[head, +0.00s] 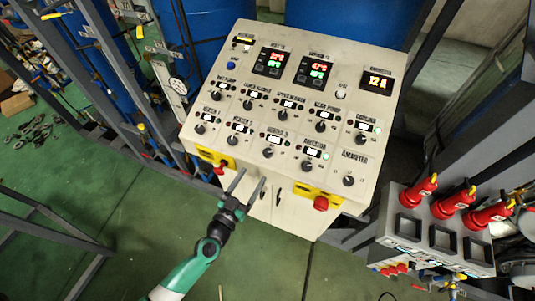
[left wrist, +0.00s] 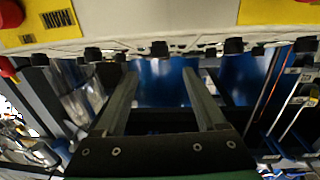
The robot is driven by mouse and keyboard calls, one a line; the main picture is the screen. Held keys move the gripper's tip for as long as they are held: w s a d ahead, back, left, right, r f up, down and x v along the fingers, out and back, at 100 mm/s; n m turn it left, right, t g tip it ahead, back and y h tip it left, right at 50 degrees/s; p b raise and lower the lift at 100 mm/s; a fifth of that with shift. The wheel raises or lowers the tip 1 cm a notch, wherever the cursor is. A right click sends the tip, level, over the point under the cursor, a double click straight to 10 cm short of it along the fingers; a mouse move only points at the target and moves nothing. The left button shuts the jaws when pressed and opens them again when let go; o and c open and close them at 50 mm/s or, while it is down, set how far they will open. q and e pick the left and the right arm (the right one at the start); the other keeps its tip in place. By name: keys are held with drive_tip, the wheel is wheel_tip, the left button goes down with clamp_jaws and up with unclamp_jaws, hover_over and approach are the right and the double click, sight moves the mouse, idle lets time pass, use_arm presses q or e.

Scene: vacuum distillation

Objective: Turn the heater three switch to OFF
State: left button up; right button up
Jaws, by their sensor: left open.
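The white control panel (head: 215,102) stands in the middle of the head view with two rows of black knobs. The heater three switch (head: 268,153) is a black knob in the lower row, under the label "HEATER 3". Its exact pointer direction is too small to tell. My left gripper (head: 249,177) is open and empty, just in front of the panel's lower edge, below and slightly left of that knob and apart from it. In the left wrist view its two fingers (left wrist: 162,98) are spread, with a row of dark knobs beyond them along the panel. My right gripper is not in view.
Red stop buttons on yellow plates sit on the panel's front, left (head: 219,169) and right (head: 321,203). Neighbouring knobs stand close on both sides. A grey socket box (head: 432,235) with red plugs is at the right. Blue drums (head: 330,35) stand behind the panel.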

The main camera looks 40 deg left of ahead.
sight(266, 155)
use_arm(q)
drive_tip(key=b+x, duration=0.2)
drive_tip(key=x, duration=0.9)
drive_tip(key=shift+w, duration=0.2)
drive_tip(key=shift+r, duration=0.1)
clamp_jaws()
